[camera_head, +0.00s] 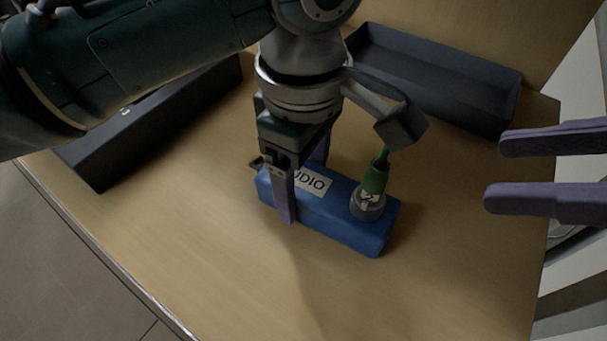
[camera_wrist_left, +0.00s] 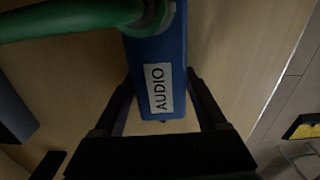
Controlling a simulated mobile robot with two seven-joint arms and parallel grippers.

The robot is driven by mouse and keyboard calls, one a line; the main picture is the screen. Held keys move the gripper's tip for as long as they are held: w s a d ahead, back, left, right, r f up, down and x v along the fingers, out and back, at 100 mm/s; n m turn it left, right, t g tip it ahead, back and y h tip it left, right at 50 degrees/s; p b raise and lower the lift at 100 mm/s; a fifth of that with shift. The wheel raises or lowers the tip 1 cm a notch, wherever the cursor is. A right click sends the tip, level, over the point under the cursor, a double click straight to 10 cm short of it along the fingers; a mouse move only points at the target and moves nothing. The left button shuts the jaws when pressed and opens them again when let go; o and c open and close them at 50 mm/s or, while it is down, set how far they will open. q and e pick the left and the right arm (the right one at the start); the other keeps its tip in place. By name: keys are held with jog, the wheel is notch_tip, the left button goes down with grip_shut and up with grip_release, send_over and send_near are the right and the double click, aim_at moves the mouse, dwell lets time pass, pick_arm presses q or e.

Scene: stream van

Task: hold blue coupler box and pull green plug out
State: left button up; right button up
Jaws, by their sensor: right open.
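The blue coupler box (camera_head: 335,225), labelled AUDIO, lies on the wooden table; it also shows in the left wrist view (camera_wrist_left: 172,50). The green plug (camera_head: 376,177) stands upright in the grey round socket (camera_head: 367,207) at the box's right end. Its green cable (camera_wrist_left: 70,20) crosses the top left of the left wrist view. My left gripper (camera_head: 304,192) has one finger on each long side of the box, at the labelled end, and looks shut on it. My right gripper (camera_head: 490,171) is open and empty, right of the plug and apart from it.
A dark open tray (camera_head: 500,112) stands at the back right. Another dark container (camera_head: 95,180) stands at the left, partly hidden by my left arm. The table in front of the box is clear, up to its edge at lower left.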

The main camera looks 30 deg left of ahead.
pick_arm(q)
grip_shut()
pick_arm(e)
jog(key=shift+c, duration=0.3)
jog(key=n+h, duration=0.7)
jog(key=n, duration=1.1)
send_near(382, 169)
jog(key=x, duration=0.3)
jog(key=w+x, duration=0.1)
jog(key=x, duration=0.2)
jog(key=w+x, duration=0.1)
jog(key=x, duration=0.2)
jog(key=shift+w+a, duration=0.1)
jog(key=shift+a, duration=0.15)
